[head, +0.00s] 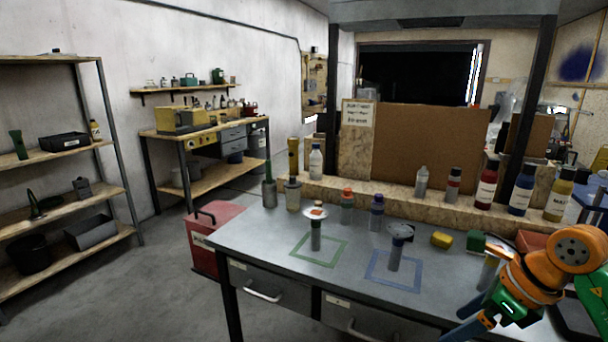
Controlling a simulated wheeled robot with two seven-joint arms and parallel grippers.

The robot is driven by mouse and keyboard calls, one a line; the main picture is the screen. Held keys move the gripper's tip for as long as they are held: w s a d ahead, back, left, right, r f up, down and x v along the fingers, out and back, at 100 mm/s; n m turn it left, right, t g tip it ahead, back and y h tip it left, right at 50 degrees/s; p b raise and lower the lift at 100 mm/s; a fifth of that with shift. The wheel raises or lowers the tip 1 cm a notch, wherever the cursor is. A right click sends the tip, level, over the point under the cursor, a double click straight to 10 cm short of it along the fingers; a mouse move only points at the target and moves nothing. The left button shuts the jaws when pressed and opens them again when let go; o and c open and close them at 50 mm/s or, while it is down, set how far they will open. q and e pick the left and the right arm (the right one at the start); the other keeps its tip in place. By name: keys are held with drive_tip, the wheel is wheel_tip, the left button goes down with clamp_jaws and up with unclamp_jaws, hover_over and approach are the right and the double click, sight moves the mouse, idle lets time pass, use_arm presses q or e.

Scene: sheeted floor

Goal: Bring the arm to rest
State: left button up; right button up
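My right arm (540,275), orange with a green light, comes in at the lower right over the workbench. Its gripper (456,324) has two blue-tipped fingers that show apart, pointing left and down near the bench's front edge. Nothing shows between them. My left arm and gripper are not in view. A similar grey-topped one (396,250) is in the blue square outline (378,283).
Several bottles stand along the wooden ledge (395,200) at the back of the bench. A yellow block (441,239) and a green block (472,242) lie near my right arm. A red toolbox (213,237) stands left of the bench. Shelves (60,190) are far left.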

drive_tip(key=w+a+f+m+t+y, duration=0.2)
drive_tip(key=w+a+f+m+y, duration=0.15)
drive_tip(key=a+m+y, duration=0.3)
drive_tip(key=w+a+f+m+t+y, duration=0.25)
drive_tip(key=a+f+m+y, duration=0.25)
drive_tip(key=a, duration=0.3)
drive_tip(key=d+f+m+t+h, duration=0.3)
drive_tip(key=f+m+h, duration=0.1)
drive_tip(key=f+m, duration=0.4)
drive_tip(key=d+f+m+t+h, duration=0.3)
drive_tip(key=f+m+h, duration=0.1)
drive_tip(key=f+m, duration=0.45)
drive_tip(key=s+d+f+m+g+h, duration=0.2)
drive_tip(key=s+f+m+h, duration=0.15)
drive_tip(key=s+f, duration=0.4)
drive_tip(key=s+d+f+m+g+h, duration=0.25)
drive_tip(key=s+f+m, duration=0.25)
drive_tip(key=s+f, duration=0.3)
drive_tip(key=s+a+f+m+g, duration=0.1)
drive_tip(key=s+f+g, duration=0.3)
drive_tip(key=s, duration=0.8)
drive_tip(key=s+a+f+m+g, duration=0.1)
drive_tip(key=s+f+m+g, duration=0.3)
drive_tip(key=s, duration=0.8)
wheel_tip(320, 180, down, 2)
drive_tip(key=shift+s+a+f+g+h, duration=0.25)
drive_tip(key=shift+a+g+h, duration=0.1)
drive_tip(key=shift+h, duration=0.1)
drive_tip(key=shift+m, duration=0.25)
